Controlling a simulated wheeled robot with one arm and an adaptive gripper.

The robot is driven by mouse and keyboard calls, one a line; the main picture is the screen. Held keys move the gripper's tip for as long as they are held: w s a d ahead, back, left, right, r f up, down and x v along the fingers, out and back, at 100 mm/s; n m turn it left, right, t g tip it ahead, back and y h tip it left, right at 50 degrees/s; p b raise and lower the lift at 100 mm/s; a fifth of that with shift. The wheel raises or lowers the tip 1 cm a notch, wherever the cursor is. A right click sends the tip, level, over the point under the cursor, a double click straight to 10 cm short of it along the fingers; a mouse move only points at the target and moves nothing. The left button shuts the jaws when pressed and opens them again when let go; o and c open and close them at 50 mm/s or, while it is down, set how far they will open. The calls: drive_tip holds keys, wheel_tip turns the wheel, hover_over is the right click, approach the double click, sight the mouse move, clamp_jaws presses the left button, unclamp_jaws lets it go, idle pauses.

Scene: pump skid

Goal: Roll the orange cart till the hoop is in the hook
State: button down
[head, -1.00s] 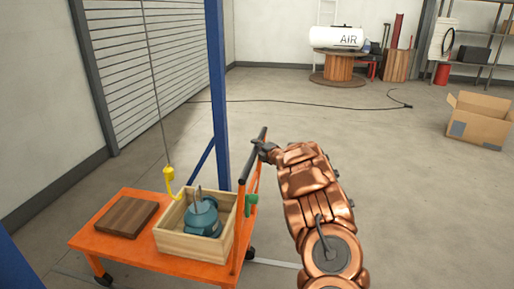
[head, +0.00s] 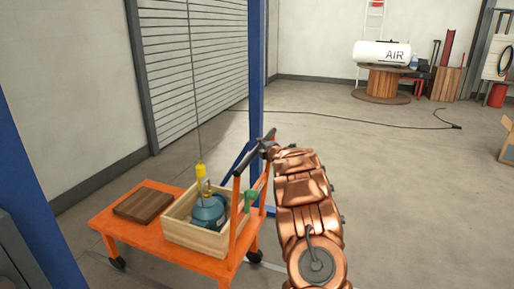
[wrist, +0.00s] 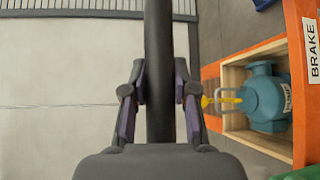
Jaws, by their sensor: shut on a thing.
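The orange cart (head: 130,232) stands at lower left in the head view. My gripper (head: 266,147) is shut on its dark push bar, which runs between the fingers (wrist: 160,95) in the wrist view. A wooden crate (head: 190,236) on the cart holds a blue-green pump (head: 208,214). The pump's grey hoop (wrist: 231,106) shows in the wrist view. The yellow hook (head: 201,170) hangs on a cable directly above the pump. In the wrist view the hook (wrist: 210,100) overlaps the hoop; I cannot tell whether it passes through it.
A brown wooden block (head: 143,203) lies on the cart's left part. A green lever (head: 250,199) sits by the cart's upright, and a BRAKE label (wrist: 312,50) shows beside it. A blue post (head: 257,80) stands behind the cart. Floor to the right is mostly clear.

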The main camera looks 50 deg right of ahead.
drive_tip(key=shift+s+d, duration=0.1)
drive_tip(key=shift+d, duration=0.05)
drive_tip(key=c, duration=1.2)
unclamp_jaws()
drive_tip(key=o, duration=0.3)
drive_tip(key=shift+v, duration=5.95)
